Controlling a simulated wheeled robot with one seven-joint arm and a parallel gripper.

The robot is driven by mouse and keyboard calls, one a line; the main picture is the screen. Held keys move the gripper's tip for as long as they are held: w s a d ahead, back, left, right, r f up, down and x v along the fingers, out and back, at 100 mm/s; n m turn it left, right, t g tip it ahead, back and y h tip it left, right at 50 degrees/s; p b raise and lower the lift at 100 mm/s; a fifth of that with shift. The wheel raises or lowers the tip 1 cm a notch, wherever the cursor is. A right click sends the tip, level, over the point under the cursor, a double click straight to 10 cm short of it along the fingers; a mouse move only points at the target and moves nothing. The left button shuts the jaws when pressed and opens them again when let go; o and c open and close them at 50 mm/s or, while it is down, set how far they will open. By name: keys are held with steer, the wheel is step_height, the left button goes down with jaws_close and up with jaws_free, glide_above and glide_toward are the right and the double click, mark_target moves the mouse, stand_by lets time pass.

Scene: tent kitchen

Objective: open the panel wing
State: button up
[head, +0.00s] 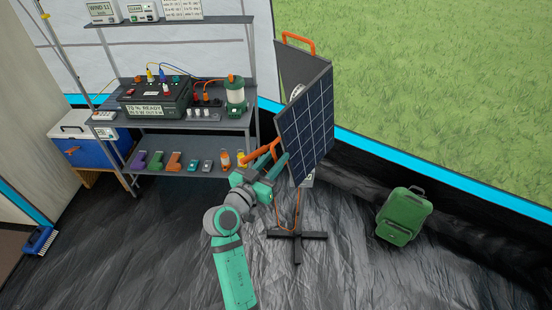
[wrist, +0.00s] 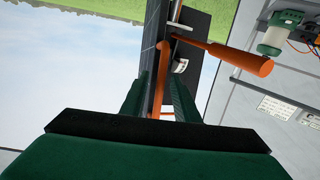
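The solar panel (head: 306,122) stands on a dark cross-footed stand (head: 297,236), with its blue gridded wing facing right and a second grey wing (head: 297,66) behind it. An orange loop handle (head: 299,40) sits on top of the rear wing. Another orange handle (head: 262,150) shows at the panel's left edge, beside my gripper (head: 272,166). In the wrist view my gripper (wrist: 160,82) has its two green fingers apart. An orange handle bar (wrist: 163,75) lies between them, with the panel's edge behind; contact cannot be told. A thicker orange bar (wrist: 225,53) lies to the right.
A grey shelf (head: 190,121) with a power box (head: 155,101) and green lantern (head: 235,96) stands left of the panel. A blue cooler (head: 90,140) is far left. The front floor is clear.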

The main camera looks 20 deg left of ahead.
jaws_close()
